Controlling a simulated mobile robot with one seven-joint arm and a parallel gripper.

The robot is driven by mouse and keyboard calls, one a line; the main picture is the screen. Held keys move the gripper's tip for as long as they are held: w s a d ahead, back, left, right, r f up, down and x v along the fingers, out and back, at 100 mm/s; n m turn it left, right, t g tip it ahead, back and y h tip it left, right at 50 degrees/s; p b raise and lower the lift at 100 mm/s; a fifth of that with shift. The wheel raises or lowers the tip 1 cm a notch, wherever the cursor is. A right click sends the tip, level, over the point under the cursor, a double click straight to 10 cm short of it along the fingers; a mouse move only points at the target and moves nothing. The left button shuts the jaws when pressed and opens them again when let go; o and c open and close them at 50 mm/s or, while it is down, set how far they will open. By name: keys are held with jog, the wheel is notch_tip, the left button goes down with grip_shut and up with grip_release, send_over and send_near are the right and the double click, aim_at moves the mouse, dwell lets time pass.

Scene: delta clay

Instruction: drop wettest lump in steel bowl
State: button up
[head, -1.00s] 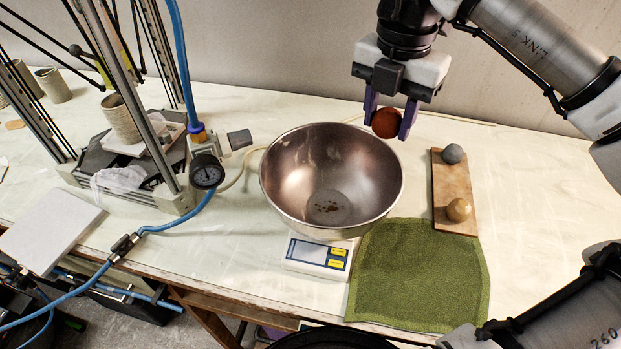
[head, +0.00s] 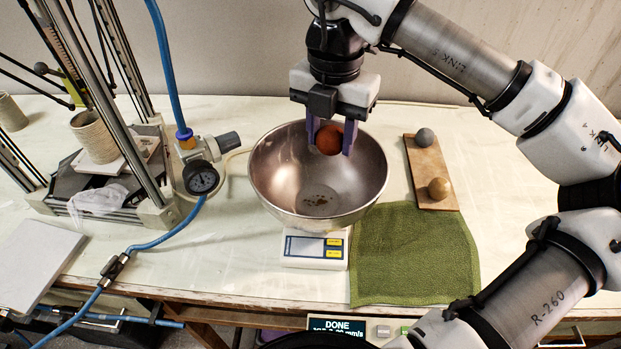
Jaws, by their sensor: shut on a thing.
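My gripper (head: 331,138) is shut on a reddish-brown clay lump (head: 329,140), held between its purple fingers. In the picture the lump overlaps the back right part of the steel bowl (head: 272,180); its exact height over the bowl is hard to tell. The bowl is wide and open, with a few dark specks on its bottom, and stands on a white scale (head: 316,248).
A green cloth (head: 415,255) lies in front of the board. Left of the bowl are a pressure gauge (head: 201,179) with blue hoses and a metal-framed machine holding a ribbed clay cylinder (head: 94,137). A display (head: 337,328) at the bottom reads DONE.

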jog(key=shift+f+b, duration=0.65)
jog(key=shift+f, duration=0.95)
jog(key=o, duration=1.1)
notch_tip(320, 180, up, 14)
jog(key=shift+f+b, duration=0.1)
jog(key=shift+b, duration=0.6)
